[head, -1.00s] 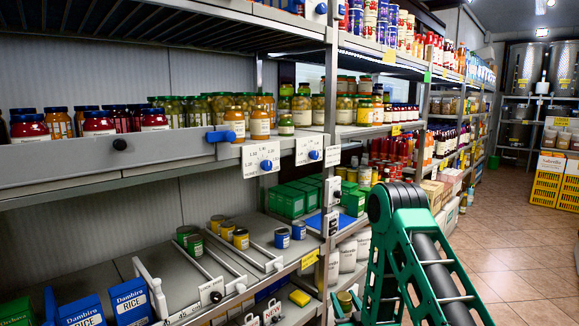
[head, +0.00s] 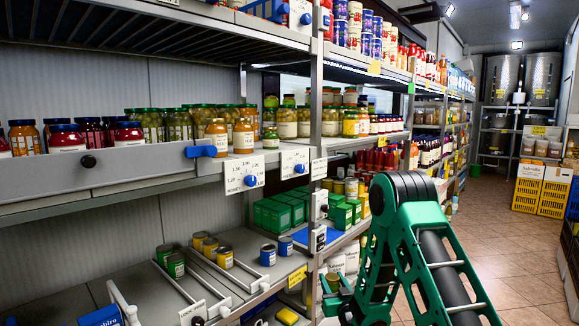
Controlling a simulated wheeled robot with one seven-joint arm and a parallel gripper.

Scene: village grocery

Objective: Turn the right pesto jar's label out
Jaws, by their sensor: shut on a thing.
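My arm comes down at the right, and my gripper (head: 338,297) is small and partly cut off by the shelf uprights and my arm. It appears shut on a small jar with an olive-yellow top (head: 331,283), beside the lower shelf front. The label on this jar is too small to make out. Green-lidded jars (head: 180,124) stand in a row on the upper shelf, behind its grey front rail. Two green tins or jars (head: 175,265) stand on the lower shelf. I cannot tell for certain which of these is the right pesto jar.
The lower shelf (head: 215,280) has rail dividers, yellow tins (head: 224,257) and blue tins (head: 285,246), with bare room between. Green boxes (head: 272,216) stand farther along. A metal upright (head: 316,110) stands left of my arm. The tiled aisle floor (head: 515,235) is clear at the right.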

